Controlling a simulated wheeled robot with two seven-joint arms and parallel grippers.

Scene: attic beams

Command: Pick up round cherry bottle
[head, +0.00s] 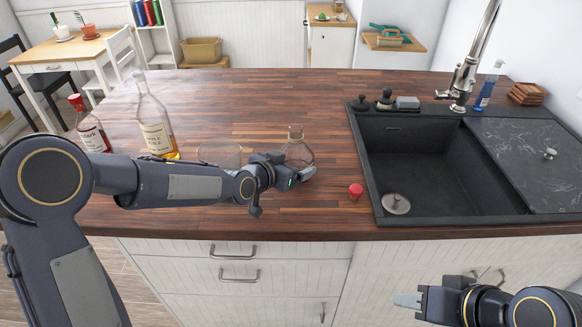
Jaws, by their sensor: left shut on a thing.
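A small round clear glass bottle (297,152) with an open neck stands on the wooden counter left of the sink; I take it for the round cherry bottle. My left gripper (303,175) reaches it from the left and is shut on its lower body, partly hiding it. I see no label on it. A small red cap (355,190) lies apart on the counter to its right. My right gripper (408,300) is low in front of the cabinet, away from the bottle; its fingers are seen edge-on and I cannot tell their opening.
A tall amber-liquid bottle (154,120), a red-capped dark bottle (90,130) and a clear glass (221,152) stand to the left, near my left arm. The black sink (368,165) is to the right. The counter (265,95) behind the bottle is clear.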

